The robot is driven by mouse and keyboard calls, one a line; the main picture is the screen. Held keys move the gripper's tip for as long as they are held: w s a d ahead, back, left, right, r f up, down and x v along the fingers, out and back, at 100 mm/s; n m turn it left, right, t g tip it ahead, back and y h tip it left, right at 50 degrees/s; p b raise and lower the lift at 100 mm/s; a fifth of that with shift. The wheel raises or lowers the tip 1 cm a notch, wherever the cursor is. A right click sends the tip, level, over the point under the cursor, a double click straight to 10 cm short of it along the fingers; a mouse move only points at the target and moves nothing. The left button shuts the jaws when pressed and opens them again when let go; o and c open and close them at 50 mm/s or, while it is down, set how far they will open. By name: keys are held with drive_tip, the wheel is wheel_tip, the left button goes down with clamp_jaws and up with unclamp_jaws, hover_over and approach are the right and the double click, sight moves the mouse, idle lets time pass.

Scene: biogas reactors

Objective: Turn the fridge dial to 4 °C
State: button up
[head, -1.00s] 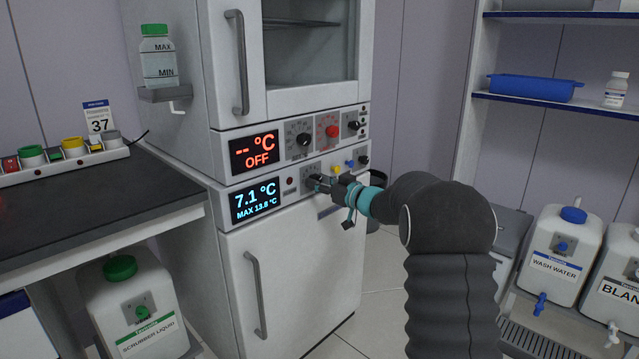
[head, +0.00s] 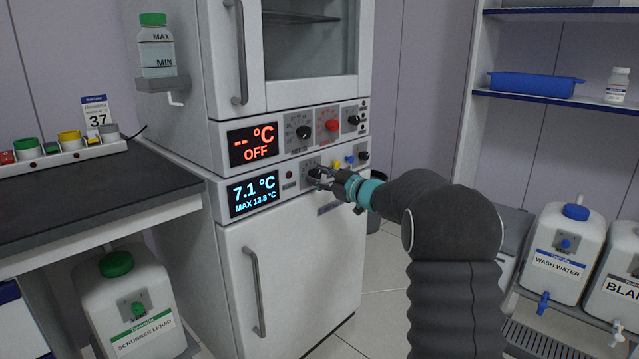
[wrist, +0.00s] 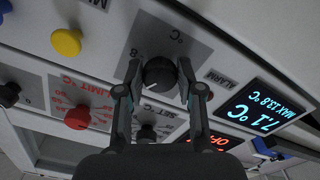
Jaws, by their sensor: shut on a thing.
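The fridge dial (wrist: 160,74) is a round black knob on a grey plate in the lower control strip. In the wrist view, which is turned over, a figure 8 and a °C mark show beside it; its pointer setting cannot be read. My gripper (wrist: 159,80) is shut on the dial, one finger on each side. In the head view my gripper (head: 317,176) reaches the strip from the right and covers most of the dial. The fridge display (head: 254,193) reads 7.1 °C, MAX 13.8 °C, in blue; it also shows in the wrist view (wrist: 257,108).
Above is another control strip with a red OFF display (head: 252,143), a black knob (head: 304,132) and a red knob (head: 332,126). A yellow knob (wrist: 66,42) sits beside the dial. The fridge door handle (head: 256,292) is below. A bench (head: 90,190) stands left.

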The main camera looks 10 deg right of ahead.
drive_tip(key=n+b, duration=0.4)
drive_tip(key=n, duration=0.2)
drive_tip(key=shift+f, duration=0.15)
drive_tip(key=n+b, duration=0.1)
drive_tip(key=n, duration=0.2)
drive_tip(key=n+b, duration=0.2)
drive_tip(key=shift+r+n+b, duration=0.2)
drive_tip(key=shift+n+b, duration=0.1)
drive_tip(key=shift+n, duration=0.1)
drive_tip(key=o, duration=1.2)
drive_tip(key=shift+c, duration=0.2)
drive_tip(key=shift+d, duration=0.1)
drive_tip(key=v, duration=1.2)
